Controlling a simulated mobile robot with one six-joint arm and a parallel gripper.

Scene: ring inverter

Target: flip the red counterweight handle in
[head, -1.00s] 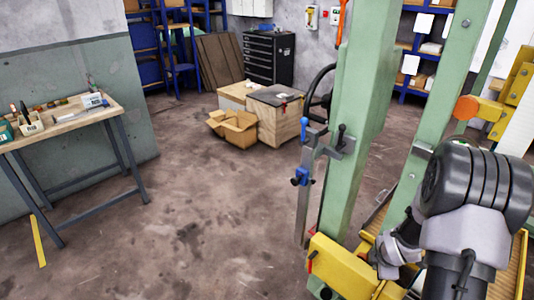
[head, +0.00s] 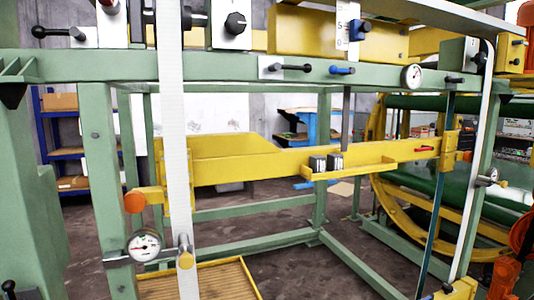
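A small red handle (head: 425,149) lies roughly level along the right part of a yellow beam (head: 235,165), close to the beam's right end. It is the only small red handle I make out; whether it belongs to a counterweight I cannot tell. Two small grey blocks (head: 326,162) sit on a yellow ledge at the middle of the beam, left of the red handle. My gripper is not in the head view, so its state and its distance to the handle do not show.
A green frame (head: 300,70) carries black-knobbed levers, a blue handle (head: 342,70) and gauges (head: 145,245). A pale vertical strip (head: 175,150) stands in front at left. A slatted tray (head: 205,282) lies low. A large yellow ring (head: 385,205) and green roller (head: 440,110) stand at right.

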